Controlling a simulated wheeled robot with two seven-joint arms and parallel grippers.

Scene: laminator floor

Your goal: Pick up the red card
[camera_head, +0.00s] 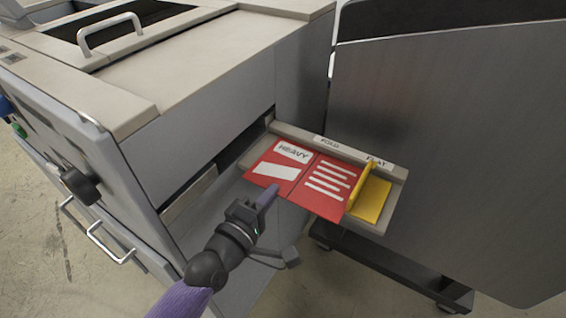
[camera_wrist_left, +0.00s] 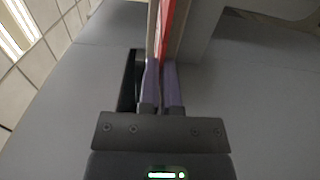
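The red card (camera_head: 309,186) lies on a shelf-like tray in the head view. It has two panels, one marked HEAVY and one with white stripes, and its near edge overhangs the tray. My left gripper (camera_head: 270,195) is at this near edge, around the crease between the panels. In the left wrist view the purple fingers (camera_wrist_left: 162,66) are close together, and the red card (camera_wrist_left: 168,30) shows edge-on as a strip between their tips. The fingers look shut on the card's edge, though the contact itself is partly hidden. My right gripper is in neither view.
The tray (camera_head: 398,174) has labels along its back rim, one reading FLAT. A yellow card (camera_head: 371,200) lies at its right end beside a raised yellow piece (camera_head: 360,184). The grey machine (camera_head: 190,120) stands left, and a large grey panel (camera_head: 450,150) stands close on the right.

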